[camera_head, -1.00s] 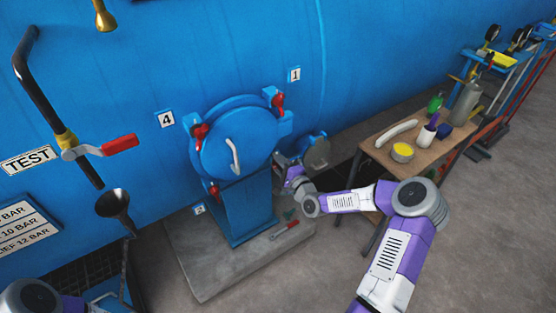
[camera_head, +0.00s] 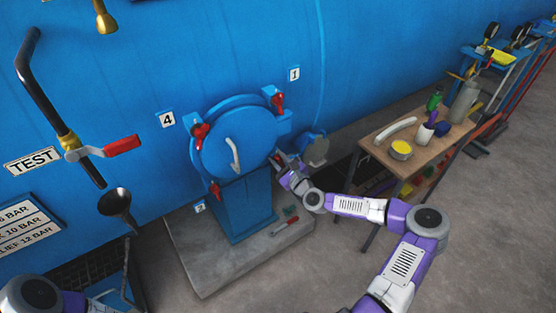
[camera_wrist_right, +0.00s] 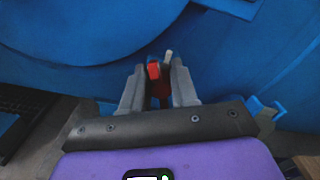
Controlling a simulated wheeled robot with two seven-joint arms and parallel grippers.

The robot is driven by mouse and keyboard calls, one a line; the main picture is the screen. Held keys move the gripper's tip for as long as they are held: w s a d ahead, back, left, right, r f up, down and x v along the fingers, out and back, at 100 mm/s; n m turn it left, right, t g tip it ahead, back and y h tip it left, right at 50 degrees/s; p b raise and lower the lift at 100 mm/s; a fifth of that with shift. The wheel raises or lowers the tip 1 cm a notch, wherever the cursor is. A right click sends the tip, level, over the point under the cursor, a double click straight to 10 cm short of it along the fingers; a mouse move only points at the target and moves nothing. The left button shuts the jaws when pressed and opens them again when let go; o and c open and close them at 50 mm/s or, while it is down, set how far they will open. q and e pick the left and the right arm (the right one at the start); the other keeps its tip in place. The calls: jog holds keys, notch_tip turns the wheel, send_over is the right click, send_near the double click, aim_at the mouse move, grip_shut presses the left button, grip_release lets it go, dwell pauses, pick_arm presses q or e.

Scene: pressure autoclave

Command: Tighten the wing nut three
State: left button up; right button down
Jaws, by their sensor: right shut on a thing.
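The round blue door (camera_head: 238,140) is on the blue vessel. Red wing nuts show at its upper right (camera_head: 278,101), upper left (camera_head: 200,133) and lower left (camera_head: 215,190). My right gripper (camera_head: 278,160) is at the door's lower right side and hides most of the fitting there. In the right wrist view, my right gripper (camera_wrist_right: 158,88) is shut on a red wing nut (camera_wrist_right: 154,71), with its two grey fingers on either side. A pale rod end (camera_wrist_right: 168,56) shows beside it. My left gripper is out of view.
Plates "4" (camera_head: 167,119) and "1" (camera_head: 294,74) mark the upper fasteners; a lower-left plate (camera_head: 199,207) is too small to read. A wooden table (camera_head: 380,145) with bottles and a yellow-topped tin stands right.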

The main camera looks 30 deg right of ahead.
jog(key=m, duration=0.4)
jog(key=shift+d+m, duration=0.1)
jog(key=shift+m, duration=0.3)
dwell(0.4)
jog(key=c, duration=1)
grip_release()
jog(key=shift+o, duration=0.2)
jog(key=s, duration=0.7)
jog(key=shift+s+d+p, duration=0.3)
